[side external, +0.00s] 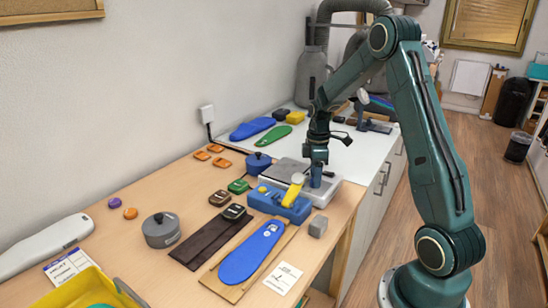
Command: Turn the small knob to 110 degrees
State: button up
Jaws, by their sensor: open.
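My gripper (317,158) hangs pointing down over the right part of a grey flat-plated device (290,170) on the wooden bench. Its fingers are open, small in the view and partly merged with a dark blue post below them; I cannot tell whether they touch anything. A small yellow round spot (262,189) sits on the box's left side. I cannot tell for certain which part is the small knob, and no angle marks are readable.
A blue insole (252,252) lies on a wooden board at the front. A grey block (318,226), a lidded grey pot (161,230), a dark blue lidded pot (258,162) and a dark brown strip (208,241) stand around. A yellow bin (75,292) is at front left.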

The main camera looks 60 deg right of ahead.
jog(key=shift+f, duration=0.45)
jog(key=c, duration=1)
